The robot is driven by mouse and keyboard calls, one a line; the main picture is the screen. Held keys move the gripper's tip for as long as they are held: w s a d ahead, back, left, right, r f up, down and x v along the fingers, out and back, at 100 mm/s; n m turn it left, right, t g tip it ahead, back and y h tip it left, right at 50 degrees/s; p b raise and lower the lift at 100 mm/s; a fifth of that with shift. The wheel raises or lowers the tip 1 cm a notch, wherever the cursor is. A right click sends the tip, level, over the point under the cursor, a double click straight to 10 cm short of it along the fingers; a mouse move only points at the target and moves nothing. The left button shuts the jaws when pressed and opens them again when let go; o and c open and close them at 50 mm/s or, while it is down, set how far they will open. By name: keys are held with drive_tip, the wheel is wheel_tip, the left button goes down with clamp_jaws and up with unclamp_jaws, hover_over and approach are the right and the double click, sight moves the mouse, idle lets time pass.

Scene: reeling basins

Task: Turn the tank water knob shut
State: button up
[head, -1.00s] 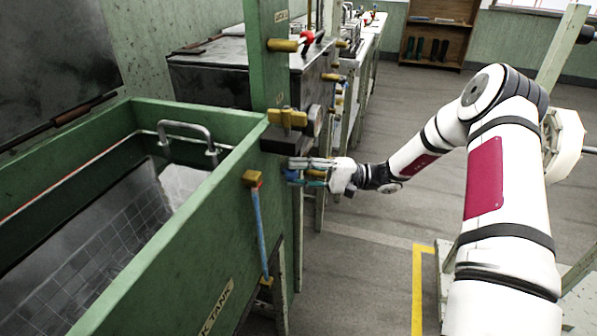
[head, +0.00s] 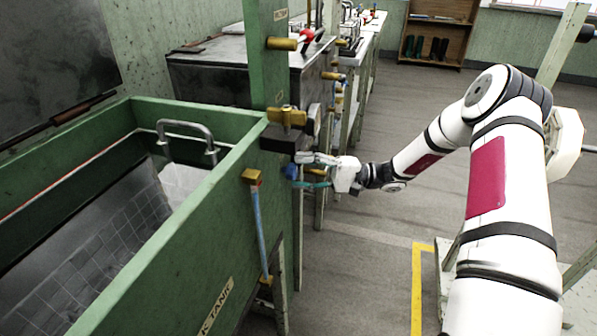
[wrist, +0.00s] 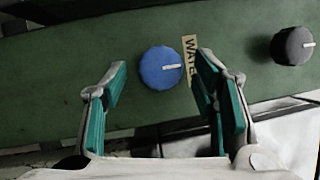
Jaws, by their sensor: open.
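The water knob is a round blue knob (wrist: 160,68) on the green tank's side, with a white pointer line pointing right in the wrist view. A partly covered label reading "WATE" (wrist: 190,60) is just right of it. In the head view the blue knob (head: 289,171) shows below a dark block at the tank's corner. My gripper (wrist: 162,75) is open, its teal-padded fingers spread to the left and right of the knob in the wrist view. No contact with the knob is visible. In the head view my gripper (head: 308,171) faces the knob from the right.
A black knob (wrist: 293,46) sits to the right on the same panel in the wrist view. The green tank (head: 185,235) fills the left. Open floor lies to the right.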

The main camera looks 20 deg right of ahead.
drive_tip(key=v, duration=1)
drive_tip(key=shift+d, duration=0.4)
drive_tip(key=shift+f, duration=0.1)
